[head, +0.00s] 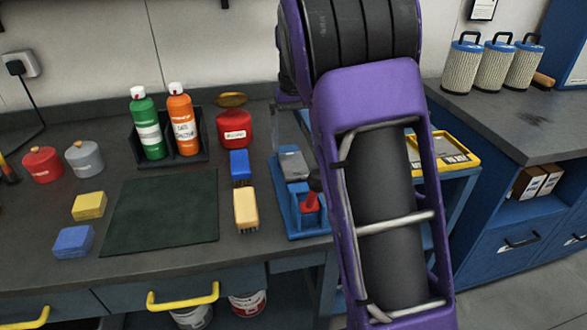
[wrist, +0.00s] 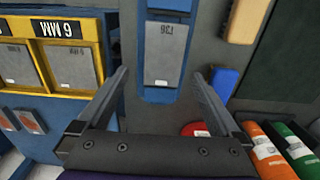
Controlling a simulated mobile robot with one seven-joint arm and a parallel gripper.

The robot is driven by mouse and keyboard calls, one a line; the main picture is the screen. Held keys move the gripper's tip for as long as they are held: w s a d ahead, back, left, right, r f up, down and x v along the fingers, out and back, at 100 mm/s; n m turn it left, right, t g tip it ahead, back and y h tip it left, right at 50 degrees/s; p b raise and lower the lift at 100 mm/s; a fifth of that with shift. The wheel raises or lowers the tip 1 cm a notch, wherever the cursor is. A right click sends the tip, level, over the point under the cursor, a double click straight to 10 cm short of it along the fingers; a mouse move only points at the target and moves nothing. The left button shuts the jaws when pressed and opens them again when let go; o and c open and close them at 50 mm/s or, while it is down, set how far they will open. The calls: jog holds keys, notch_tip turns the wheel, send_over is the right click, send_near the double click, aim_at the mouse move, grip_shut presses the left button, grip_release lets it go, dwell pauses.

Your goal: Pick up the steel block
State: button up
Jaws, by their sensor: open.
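The steel block (wrist: 165,52), a grey slab with small dark marking, sits in a blue holder (wrist: 158,96) at the top middle of the wrist view. In the head view the grey block (head: 293,165) lies in the back part of the blue holder (head: 291,222), just left of my arm. My gripper (wrist: 160,73) is open and empty. Its fingertips show on either side of the block in the picture, apart from it. I cannot tell how far above it they are. My arm hides the gripper in the head view.
A red-handled item (head: 309,202) stands in the holder's front part. A yellow tray (wrist: 97,42) of grey plates marked 6 MM is beside it. Brushes (head: 245,208), a red can (head: 234,128) and bottles (head: 183,124) stand nearby. The dark green mat (head: 162,211) is bare.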

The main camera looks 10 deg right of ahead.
aim_at(294, 164)
jog(key=f, duration=0.1)
jog(key=f+b, duration=0.1)
jog(key=f, duration=0.1)
jog(key=s+f, duration=0.1)
jog(key=f, duration=0.1)
jog(key=shift+a, duration=0.25)
jog(key=shift+c, duration=0.3)
jog(key=shift+w+r, duration=0.1)
grip_shut()
